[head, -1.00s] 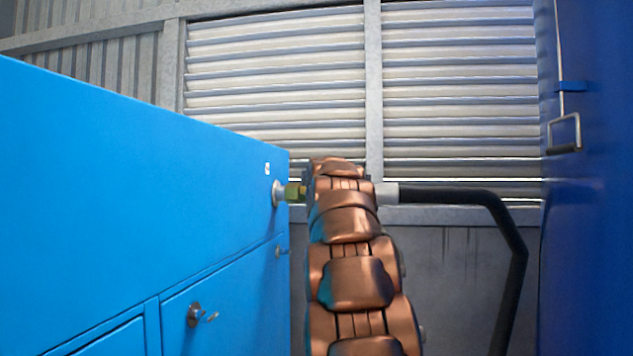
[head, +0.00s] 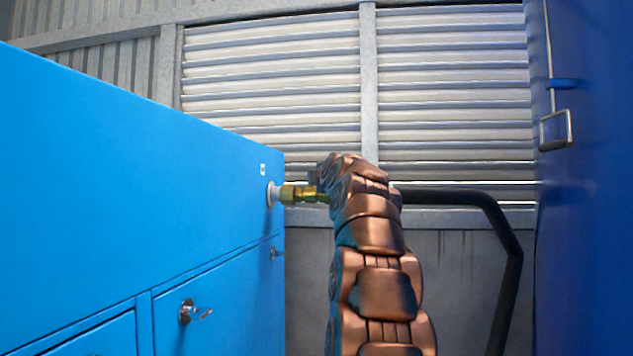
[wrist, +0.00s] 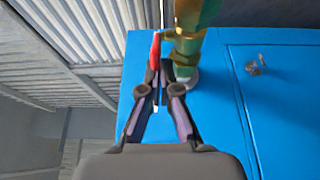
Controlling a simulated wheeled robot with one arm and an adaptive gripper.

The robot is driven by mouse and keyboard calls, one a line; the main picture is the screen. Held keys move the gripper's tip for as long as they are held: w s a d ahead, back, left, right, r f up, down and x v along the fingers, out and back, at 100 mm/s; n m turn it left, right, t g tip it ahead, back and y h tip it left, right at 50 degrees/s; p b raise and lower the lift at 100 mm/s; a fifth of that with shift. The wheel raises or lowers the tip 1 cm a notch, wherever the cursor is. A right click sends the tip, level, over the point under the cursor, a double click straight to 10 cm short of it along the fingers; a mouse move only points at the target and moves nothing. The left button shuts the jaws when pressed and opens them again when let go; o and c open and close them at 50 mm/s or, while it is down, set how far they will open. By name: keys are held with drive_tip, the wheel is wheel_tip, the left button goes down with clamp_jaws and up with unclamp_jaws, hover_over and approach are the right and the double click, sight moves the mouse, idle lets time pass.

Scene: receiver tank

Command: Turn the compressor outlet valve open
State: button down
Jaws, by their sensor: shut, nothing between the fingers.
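The compressor outlet valve is a brass fitting (head: 291,194) that sticks out of the side of the blue compressor cabinet (head: 130,170). In the head view my copper-coloured arm hides most of it. In the wrist view the brass valve body (wrist: 194,22) is at the top, with a thin red lever handle (wrist: 155,50) on its left side. My gripper (wrist: 160,70) is shut and empty. Its fingertips are beside the lower part of the red handle, just left of the brass pipe; whether they touch the handle I cannot tell.
A black hose (head: 470,197) runs right from behind my arm and bends down. A dark blue tank or cabinet (head: 590,200) stands at the right. A louvred wall (head: 450,90) closes the back. Keys stick out of the cabinet door lock (head: 187,312).

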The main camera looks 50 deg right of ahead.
drive_tip(key=shift+s+d+r+n+t+y, duration=0.1)
drive_tip(key=shift+s+d+n+t+y, duration=0.2)
drive_tip(key=shift+d+n+t+y, duration=0.4)
idle(0.6)
idle(0.4)
drive_tip(key=shift+s+d+y, duration=0.15)
drive_tip(key=shift+s+y, duration=0.05)
drive_tip(key=shift+y, duration=0.3)
drive_tip(key=shift+n+y, duration=0.3)
drive_tip(key=shift+n, duration=0.1)
